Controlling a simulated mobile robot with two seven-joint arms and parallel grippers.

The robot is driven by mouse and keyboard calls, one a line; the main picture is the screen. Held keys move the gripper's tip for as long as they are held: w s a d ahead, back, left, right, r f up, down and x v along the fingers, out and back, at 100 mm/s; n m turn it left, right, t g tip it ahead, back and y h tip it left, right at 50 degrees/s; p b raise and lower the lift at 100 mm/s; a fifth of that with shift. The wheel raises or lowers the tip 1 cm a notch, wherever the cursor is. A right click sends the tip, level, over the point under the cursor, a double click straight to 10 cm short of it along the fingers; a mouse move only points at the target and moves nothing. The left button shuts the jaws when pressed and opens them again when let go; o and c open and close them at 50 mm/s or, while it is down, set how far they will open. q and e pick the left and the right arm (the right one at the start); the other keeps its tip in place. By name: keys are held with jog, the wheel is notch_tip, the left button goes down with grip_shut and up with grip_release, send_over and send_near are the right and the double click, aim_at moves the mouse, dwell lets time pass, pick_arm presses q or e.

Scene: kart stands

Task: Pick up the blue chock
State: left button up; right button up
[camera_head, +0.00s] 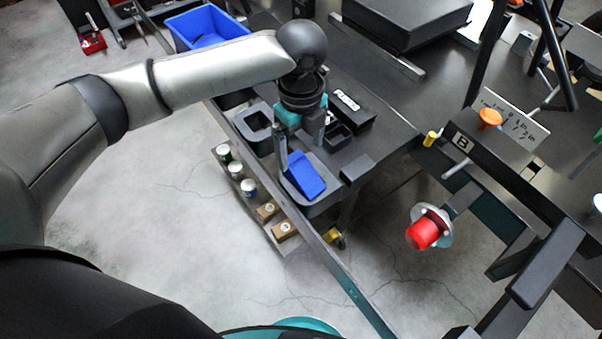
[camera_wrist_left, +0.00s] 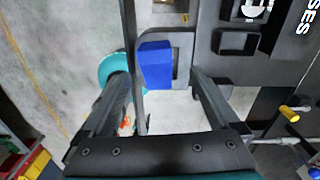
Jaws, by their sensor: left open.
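The blue chock (camera_head: 305,175) is a wedge sitting in a dark grey holder (camera_head: 322,207) at the near corner of the black stand. My left gripper (camera_head: 300,152) points down from above, open and empty, with its fingers at the chock's far side in the head view. In the left wrist view, the chock (camera_wrist_left: 156,66) shows ahead between the two fingers, closer to the left one. I cannot tell whether a finger touches it. My right gripper is not in view.
A dark rail (camera_head: 347,280) runs along the stand's near side. Cans (camera_head: 235,168) and small brown boxes (camera_head: 268,210) line a low ledge. A black box (camera_head: 352,110) and empty compartments are behind the chock. A red-ended part (camera_head: 422,233) is at right.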

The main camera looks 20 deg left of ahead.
aim_at(299, 164)
pick_arm(q)
jog(key=shift+s+a+f+b, duration=0.15)
jog(key=shift+f+b, duration=0.15)
jog(key=shift+f, duration=1.2)
jog(key=shift+s+f+b, duration=0.15)
jog(key=shift+f+b, duration=0.15)
jog(key=shift+f, duration=1.2)
jog(key=shift+c, duration=0.3)
grip_shut()
jog(key=shift+r, duration=0.2)
